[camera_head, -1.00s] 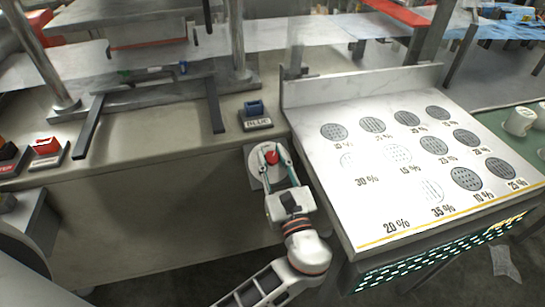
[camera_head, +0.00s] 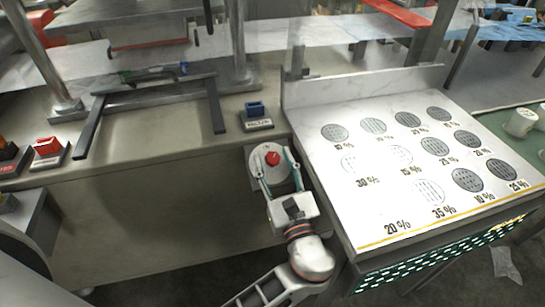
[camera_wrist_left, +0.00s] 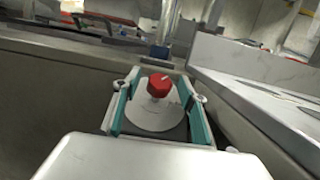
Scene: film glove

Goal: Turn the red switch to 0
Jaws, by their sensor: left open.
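The red switch (camera_head: 272,158) is a round red knob on a pale round plate (camera_head: 262,153), on the front of the counter. In the left wrist view the red switch (camera_wrist_left: 159,85) stands between the two fingers, with a small pale mark on its top. My left gripper (camera_head: 277,172) is open, with its teal-lined fingers reaching toward the knob from the near side. The left gripper (camera_wrist_left: 159,100) also shows in the wrist view, one finger on each side of the plate, apart from the knob. My right gripper is not in view.
A blue switch (camera_head: 255,109) stands on the counter just behind. Another red switch block (camera_head: 47,146) sits at the left. A white panel (camera_head: 350,205) with dark perforated discs and percent labels rises close on the right. A black-legged metal frame (camera_head: 150,90) stands behind left.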

